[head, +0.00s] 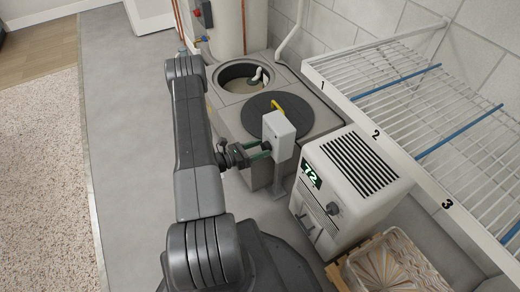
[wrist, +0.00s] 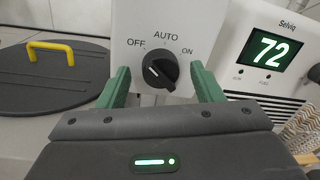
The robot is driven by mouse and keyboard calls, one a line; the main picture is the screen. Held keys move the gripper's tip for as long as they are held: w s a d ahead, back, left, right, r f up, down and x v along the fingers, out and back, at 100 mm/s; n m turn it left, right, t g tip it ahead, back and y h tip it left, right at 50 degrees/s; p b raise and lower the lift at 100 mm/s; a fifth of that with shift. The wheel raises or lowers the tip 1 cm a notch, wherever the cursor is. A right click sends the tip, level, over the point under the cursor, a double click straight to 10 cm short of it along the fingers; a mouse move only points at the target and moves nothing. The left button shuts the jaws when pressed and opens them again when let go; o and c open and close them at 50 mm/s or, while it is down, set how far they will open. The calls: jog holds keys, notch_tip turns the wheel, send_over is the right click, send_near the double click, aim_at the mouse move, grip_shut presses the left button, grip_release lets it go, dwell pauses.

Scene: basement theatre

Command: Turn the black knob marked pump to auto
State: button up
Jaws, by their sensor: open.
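The black knob (wrist: 160,70) is on the front of a pale grey control box (wrist: 205,25), with OFF, AUTO and ON printed around its top. Its white mark points up and left, towards OFF. My gripper (wrist: 158,78) is open, with one green finger on each side of the knob and a gap visible on both sides. In the head view, my gripper (head: 262,152) is at the face of the control box (head: 279,128), which stands on a post. The knob is hidden there, and no "pump" label is visible.
A white dehumidifier (head: 355,180) showing 72 stands right of the box. Behind the box are a round black lid (head: 268,118) with a yellow handle and an open pit (head: 240,78). A wire shelf (head: 400,85) runs along the right wall. Bare grey floor (head: 110,110) lies to the left.

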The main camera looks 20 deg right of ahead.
jog(key=shift+d, duration=0.3)
jog(key=shift+c, duration=0.4)
jog(key=c, duration=0.9)
jog(key=shift+m+b, duration=0.3)
jog(key=shift+s+m+t+y+b, duration=0.15)
jog(key=shift+m+b, duration=1.3)
jog(key=shift+m, duration=0.75)
jog(key=shift+s+m+t+y+b, duration=0.15)
jog(key=shift+m+b, duration=1.25)
jog(key=shift+m, duration=0.8)
jog(key=shift+w, duration=0.1)
